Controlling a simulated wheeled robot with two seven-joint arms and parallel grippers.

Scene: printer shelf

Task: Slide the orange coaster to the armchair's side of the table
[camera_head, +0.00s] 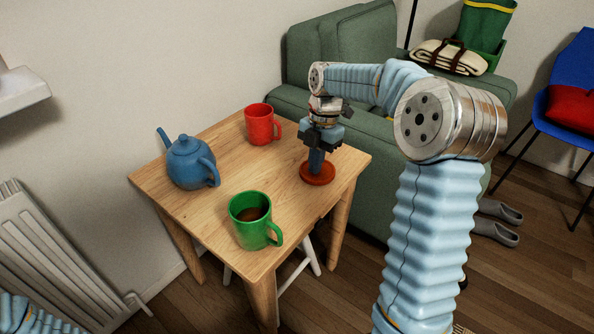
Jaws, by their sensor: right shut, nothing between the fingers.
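The orange coaster (317,179) lies flat on the wooden table (210,219), near the edge that faces the green armchair (344,52). It is a round, reddish-orange disc. My right gripper (316,168) points straight down with its fingers shut and empty. Its fingertips are over the coaster and appear to touch its top. The fingers hide part of the coaster's middle and far side. Of my left arm only a light blue sleeve shows at the bottom left corner; the left gripper is out of view.
A blue teapot (188,163), a red mug (260,124) and a green mug (250,220) with dark liquid stand on the table. The table's middle between them is clear. A white radiator (50,250) is at the left. A blue chair (570,100) stands at the right.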

